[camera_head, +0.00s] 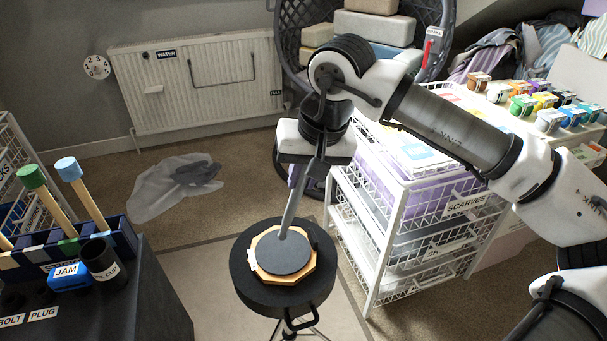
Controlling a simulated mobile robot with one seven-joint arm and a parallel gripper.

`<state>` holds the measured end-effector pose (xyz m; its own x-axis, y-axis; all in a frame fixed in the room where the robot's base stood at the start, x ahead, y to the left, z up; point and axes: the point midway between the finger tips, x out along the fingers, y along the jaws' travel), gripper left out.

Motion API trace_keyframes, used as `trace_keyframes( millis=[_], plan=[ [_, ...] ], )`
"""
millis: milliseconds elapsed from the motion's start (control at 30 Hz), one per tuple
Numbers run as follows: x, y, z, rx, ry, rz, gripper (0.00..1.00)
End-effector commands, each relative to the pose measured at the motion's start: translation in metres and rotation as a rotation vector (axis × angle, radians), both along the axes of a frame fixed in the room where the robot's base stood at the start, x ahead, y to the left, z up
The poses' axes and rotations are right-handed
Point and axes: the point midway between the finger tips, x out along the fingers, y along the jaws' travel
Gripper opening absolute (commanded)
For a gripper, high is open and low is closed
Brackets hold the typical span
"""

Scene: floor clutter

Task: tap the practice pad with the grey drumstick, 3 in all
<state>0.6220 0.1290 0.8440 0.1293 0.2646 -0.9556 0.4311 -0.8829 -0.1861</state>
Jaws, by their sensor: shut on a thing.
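The practice pad (283,262) is a dark grey disc on a wooden octagonal base, lying on a round black stand in the lower middle of the head view. My gripper (319,168) is above the pad, pointing down, and is shut on the grey drumstick (294,203). The drumstick slants down and left from the jaws. Its lower tip overlaps the upper middle of the pad in the picture; I cannot tell whether it touches. The stick's upper end is hidden by my gripper.
A white wire drawer unit (372,242) stands close right of the pad. At left, a dark cabinet (150,300) carries a blue rack with green and blue-topped sticks (88,195). A clear plastic bag (172,186) lies on the floor. A radiator (195,85) is behind.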

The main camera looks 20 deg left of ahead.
Motion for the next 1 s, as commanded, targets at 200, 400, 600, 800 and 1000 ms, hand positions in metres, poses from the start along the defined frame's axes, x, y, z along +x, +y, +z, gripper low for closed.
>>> trace_keyframes(
  millis=[200, 400, 600, 800, 1000],
  plan=[
    [0.0, 0.0, 0.0, 0.0, 0.0, 0.0, 0.0],
    [0.0, 0.0, -0.006, 0.0, 0.0, 0.0, 0.0],
    [0.0, 0.0, -0.036, 0.001, 0.0, 0.0, 0.0],
    [0.0, 0.0, -0.04, 0.0, -0.001, 0.0, 0.0],
    [0.0, 0.0, -0.024, 0.0, -0.001, 0.0, 0.0]
  ],
)
